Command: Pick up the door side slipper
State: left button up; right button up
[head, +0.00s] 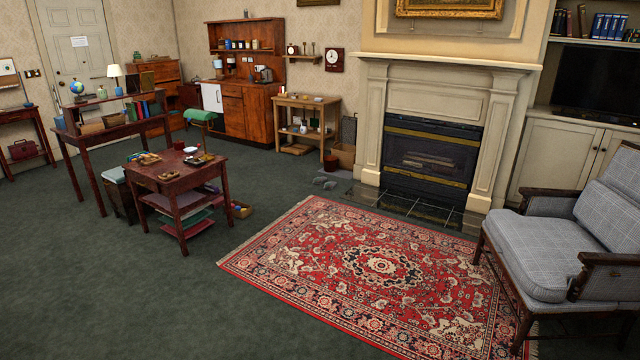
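Two small grey shapes that look like a pair of slippers lie on the dark green carpet, left of the fireplace and just beyond the rug's far left corner. The slipper on the door side (319,180) is the left one of the pair. The other slipper (329,185) lies close beside it, to the right. Both are small and far off, so their exact shape and whether they touch are hard to tell. The door (78,60) is at the far left. Neither of my grippers is in view.
A red patterned rug (385,265) covers the middle floor. A small dark red table (180,177) with items stands left of it, a grey armchair (560,240) right. A fireplace (430,160) is behind. Carpet at front left is clear.

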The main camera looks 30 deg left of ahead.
aim_at(318, 181)
jog(key=i+j+u, duration=0.3)
jog(key=i+j, duration=0.15)
jog(key=i+j+u, duration=0.3)
jog(key=i, duration=0.3)
jog(key=i+j+u, duration=0.15)
jog(key=i+u, duration=0.15)
jog(key=i, duration=0.3)
jog(key=i+u, duration=0.3)
jog(key=i, duration=2.8)
jog(key=j, duration=0.1)
